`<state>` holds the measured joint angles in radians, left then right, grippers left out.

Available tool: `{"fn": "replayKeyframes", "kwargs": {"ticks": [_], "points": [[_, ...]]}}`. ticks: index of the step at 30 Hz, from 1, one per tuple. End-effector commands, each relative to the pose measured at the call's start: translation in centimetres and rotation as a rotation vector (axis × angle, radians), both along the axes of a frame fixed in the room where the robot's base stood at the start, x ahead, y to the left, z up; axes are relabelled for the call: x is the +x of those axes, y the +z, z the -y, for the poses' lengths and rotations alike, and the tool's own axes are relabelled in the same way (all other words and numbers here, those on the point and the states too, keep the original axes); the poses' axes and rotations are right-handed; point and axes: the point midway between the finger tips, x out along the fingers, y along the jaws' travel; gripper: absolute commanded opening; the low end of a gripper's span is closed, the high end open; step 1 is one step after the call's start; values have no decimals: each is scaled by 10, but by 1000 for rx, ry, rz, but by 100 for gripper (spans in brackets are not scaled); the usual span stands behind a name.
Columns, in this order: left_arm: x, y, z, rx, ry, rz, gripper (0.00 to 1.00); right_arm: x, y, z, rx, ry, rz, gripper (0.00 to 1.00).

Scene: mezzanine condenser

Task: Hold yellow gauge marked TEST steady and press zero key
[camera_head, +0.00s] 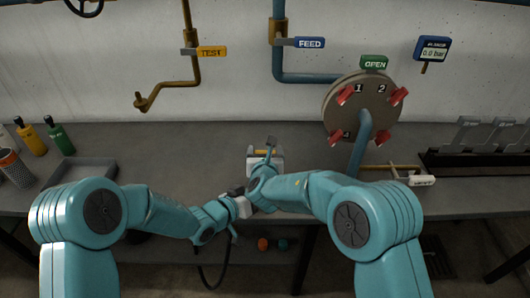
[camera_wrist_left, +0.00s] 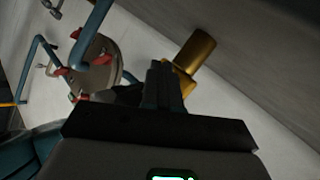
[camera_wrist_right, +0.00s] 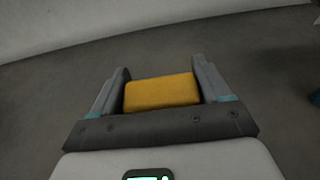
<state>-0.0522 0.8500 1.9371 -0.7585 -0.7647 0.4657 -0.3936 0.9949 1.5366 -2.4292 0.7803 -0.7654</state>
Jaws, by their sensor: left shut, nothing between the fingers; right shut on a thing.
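A yellow block, which looks like the yellow gauge (camera_wrist_right: 160,92), sits between the fingers of my right gripper (camera_wrist_right: 162,85) in the right wrist view. No TEST mark, face or key shows on it. In the head view my right gripper (camera_head: 266,150) is over the bench, with a thin yellow strip of the gauge (camera_head: 265,153) showing. My left gripper (camera_wrist_left: 165,85) is shut and empty; a brass cylinder (camera_wrist_left: 196,52) shows just beyond its fingertips, and I cannot tell whether they touch. The left gripper is largely hidden by my arms in the head view.
On the wall are a yellow TEST tag (camera_head: 212,51), a blue FEED tag (camera_head: 310,43), a round plate with red handles (camera_head: 340,100) and a blue 0.0 bar gauge (camera_head: 433,48). A grey tray (camera_head: 82,172) and bottles (camera_head: 32,138) stand left. The bench (camera_head: 200,150) is clear mid-left.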

Motion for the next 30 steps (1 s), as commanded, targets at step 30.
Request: {"fn": "replayKeyframes", "kwargs": {"ticks": [30], "points": [[17,0,0,-1,2,-1,0,0,0,0,0,0,1,34]]}}
